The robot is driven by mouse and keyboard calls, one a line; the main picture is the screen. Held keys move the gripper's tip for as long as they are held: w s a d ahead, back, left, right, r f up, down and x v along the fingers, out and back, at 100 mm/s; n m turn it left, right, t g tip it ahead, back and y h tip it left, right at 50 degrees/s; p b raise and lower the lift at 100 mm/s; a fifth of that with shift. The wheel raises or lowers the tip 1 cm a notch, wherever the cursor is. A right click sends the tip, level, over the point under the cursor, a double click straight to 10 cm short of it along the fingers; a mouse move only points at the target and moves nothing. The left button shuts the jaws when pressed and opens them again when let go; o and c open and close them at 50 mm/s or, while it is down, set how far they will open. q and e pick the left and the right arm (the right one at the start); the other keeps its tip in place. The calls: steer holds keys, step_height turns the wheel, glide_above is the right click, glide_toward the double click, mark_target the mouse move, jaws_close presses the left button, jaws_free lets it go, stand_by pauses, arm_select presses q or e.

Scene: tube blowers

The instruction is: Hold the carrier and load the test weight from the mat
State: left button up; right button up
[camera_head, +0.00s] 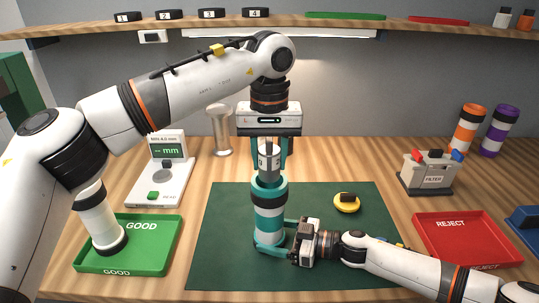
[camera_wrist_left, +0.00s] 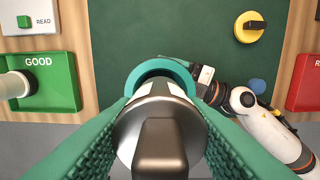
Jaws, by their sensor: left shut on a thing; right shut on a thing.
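The carrier (camera_head: 269,222), a teal and white tube with a black band, stands upright on the dark green mat (camera_head: 225,240). My right gripper (camera_head: 272,243) is shut around its lower part from the right. The test weight (camera_head: 268,163), a metallic cylinder with a pale band, is upright in my left gripper (camera_head: 270,150), which points straight down over the carrier. In the left wrist view the weight's knob (camera_wrist_left: 160,148) is between the teal fingers, and the carrier's teal rim (camera_wrist_left: 145,70) shows behind it. The weight's lower end is at the carrier's mouth; how deep it sits is hidden.
A yellow disc with a black knob (camera_head: 347,202) lies on the mat at right. The green GOOD tray (camera_head: 160,245) with a white cylinder (camera_head: 100,222) is at left, a gauge (camera_head: 160,185) behind it. The red REJECT tray (camera_head: 465,240) and FILTER box (camera_head: 428,172) are at right.

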mark_target(269, 171)
arm_select(q)
steer(key=shift+f, duration=0.1)
steer(key=shift+f, duration=1.6)
steer(key=o, duration=1.3)
steer(key=shift+f, duration=0.1)
steer(key=shift+c, duration=0.2)
steer(key=c, duration=0.5)
steer(key=shift+o, duration=2.3)
step_height(269, 171, up, 12)
steer(key=shift+r, duration=0.1)
